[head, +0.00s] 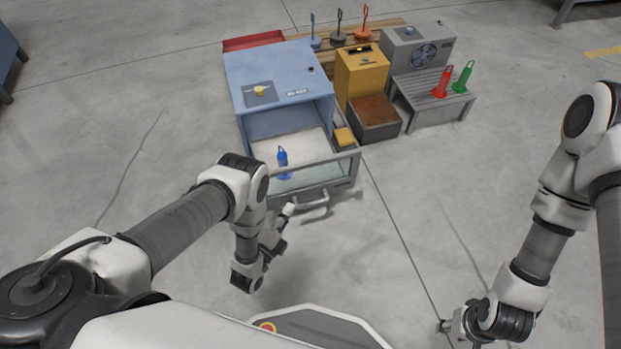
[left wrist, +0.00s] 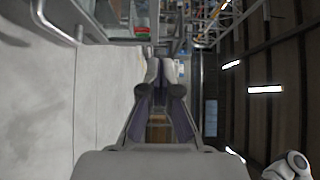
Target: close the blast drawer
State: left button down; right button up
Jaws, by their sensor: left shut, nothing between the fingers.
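The blast drawer (head: 305,172) is pulled out of the front of the blue cabinet (head: 280,75). It has a clear front panel, a grey frame and a bar handle (head: 311,205). A blue object (head: 282,160) stands inside it. My left gripper (head: 290,208) is shut and empty, just in front of the drawer beside the left end of the handle. I cannot tell whether it touches. Its closed fingers show in the left wrist view (left wrist: 160,68). My right gripper (head: 444,326) is low at the right, far from the drawer; its finger opening is unclear.
A yellow box (head: 362,74), a brown-topped box (head: 375,118) and a grey fan unit (head: 420,55) stand right of the cabinet. The floor before the drawer is clear.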

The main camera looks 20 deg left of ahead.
pick_arm(q)
jog(key=b, duration=0.7)
send_near(306, 166)
jog(key=s+d+f, duration=0.1)
jog(key=s+d, duration=0.1)
jog(key=d, duration=0.1)
jog(key=w+b, duration=0.2)
jog(key=b, duration=0.3)
jog(key=w+a+b, duration=0.1)
jog(key=w+b, duration=0.2)
jog(key=b, duration=0.3)
jog(key=w+b, duration=0.2)
jog(key=b, duration=0.3)
jog(key=shift+w+a+r, duration=0.2)
jog(key=shift+a+r, duration=0.05)
jog(key=shift+r, duration=0.05)
jog(key=shift+w+a+r+b, duration=0.15)
jog(key=shift+w+a+b, duration=0.05)
jog(key=shift+w+b, duration=0.15)
